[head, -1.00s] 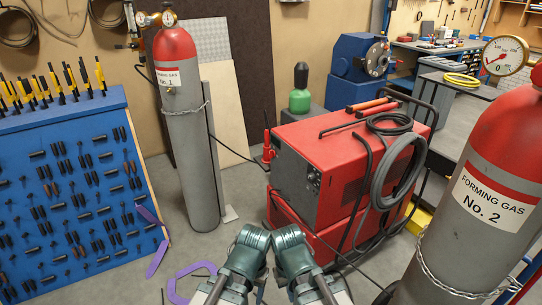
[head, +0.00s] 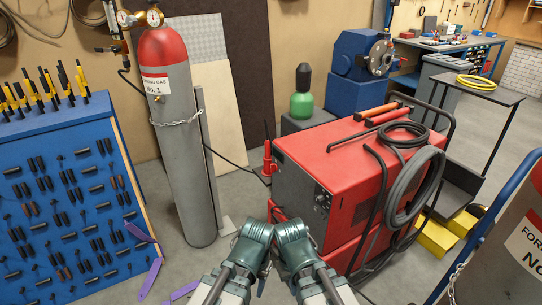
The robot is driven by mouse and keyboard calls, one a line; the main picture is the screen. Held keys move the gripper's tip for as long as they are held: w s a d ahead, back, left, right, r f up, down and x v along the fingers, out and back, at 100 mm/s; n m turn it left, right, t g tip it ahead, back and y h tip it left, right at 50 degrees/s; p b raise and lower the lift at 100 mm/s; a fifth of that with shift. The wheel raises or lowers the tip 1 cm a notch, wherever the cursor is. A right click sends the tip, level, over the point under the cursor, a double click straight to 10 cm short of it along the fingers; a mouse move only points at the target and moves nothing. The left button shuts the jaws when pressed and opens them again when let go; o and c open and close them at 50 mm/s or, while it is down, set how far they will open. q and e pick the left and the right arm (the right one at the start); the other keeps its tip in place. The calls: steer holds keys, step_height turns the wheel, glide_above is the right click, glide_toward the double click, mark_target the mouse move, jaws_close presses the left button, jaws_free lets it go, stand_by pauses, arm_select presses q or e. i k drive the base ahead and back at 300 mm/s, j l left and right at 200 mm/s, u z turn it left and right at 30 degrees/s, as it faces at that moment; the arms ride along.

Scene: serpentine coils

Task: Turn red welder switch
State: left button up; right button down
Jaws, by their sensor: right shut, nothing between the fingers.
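The red welder (head: 352,160) stands right of centre, with its grey front face turned to the left. A dark control panel (head: 322,199) with small knobs is at the near edge of that face; the switch is too small to single out. My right gripper (head: 290,240) is low in the middle, in front of the welder's lower part in the picture. It is shut and holds nothing. My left gripper (head: 256,236) is close beside it on the left; its fingers cannot be made out. Neither gripper is seen to touch the panel.
Gas cylinder No. 1 (head: 186,150) stands left of the welder, beside a blue tool rack (head: 65,215). Cylinder No. 2 (head: 510,260) is at the right edge. A coiled hose (head: 405,190) hangs on the welder's side. Grey floor (head: 165,195) shows between rack and welder.

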mark_target(273, 167)
steer(key=i+j, duration=0.15)
steer(key=i, duration=0.3)
steer(key=i+j+z, duration=0.1)
steer(key=i, duration=0.35)
steer(key=i+j, duration=0.2)
steer(key=i, duration=0.25)
